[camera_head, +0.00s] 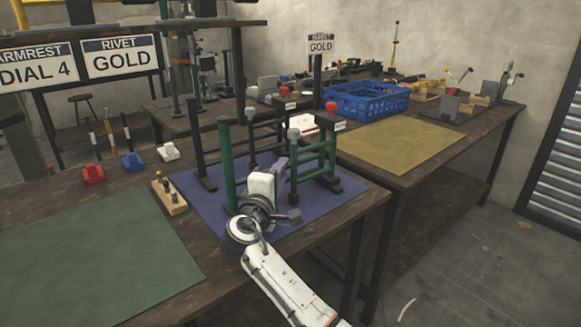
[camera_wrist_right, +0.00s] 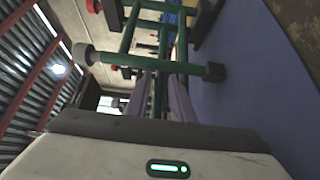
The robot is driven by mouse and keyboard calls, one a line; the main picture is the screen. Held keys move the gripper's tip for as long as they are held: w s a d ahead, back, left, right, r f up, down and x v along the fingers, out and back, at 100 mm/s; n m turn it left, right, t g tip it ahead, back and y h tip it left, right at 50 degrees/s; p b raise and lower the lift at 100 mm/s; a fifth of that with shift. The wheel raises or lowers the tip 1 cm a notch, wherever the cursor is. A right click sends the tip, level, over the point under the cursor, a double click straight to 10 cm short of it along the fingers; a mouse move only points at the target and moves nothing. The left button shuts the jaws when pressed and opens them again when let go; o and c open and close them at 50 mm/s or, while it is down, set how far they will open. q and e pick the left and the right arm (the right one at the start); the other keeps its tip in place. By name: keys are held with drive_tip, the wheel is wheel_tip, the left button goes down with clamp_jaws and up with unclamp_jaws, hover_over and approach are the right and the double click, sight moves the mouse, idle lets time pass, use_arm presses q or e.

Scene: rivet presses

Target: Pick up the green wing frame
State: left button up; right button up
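The green wing frame (camera_head: 313,169) stands upright on the blue mat, with green rails between two posts, one grey-capped and one red-capped. It also shows in the right wrist view (camera_wrist_right: 163,57), past my fingertips. My right gripper (camera_head: 281,163) is just left of the frame, and my white wrist hides part of the mat. In the right wrist view its two purple fingers (camera_wrist_right: 162,84) are apart, with a green bar showing between them. I cannot tell whether that bar lies between the fingertips or beyond them. My left gripper is not in view.
A separate green post (camera_head: 226,165) stands left of my wrist, with a dark frame (camera_head: 200,160) behind. A wooden block with pegs (camera_head: 170,197) lies left of the mat (camera_head: 190,188). A blue crate (camera_head: 365,103) stands at the back. The green mat (camera_head: 95,255) is clear.

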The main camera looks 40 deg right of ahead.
clamp_jaws()
drive_tip(key=shift+r, duration=0.15)
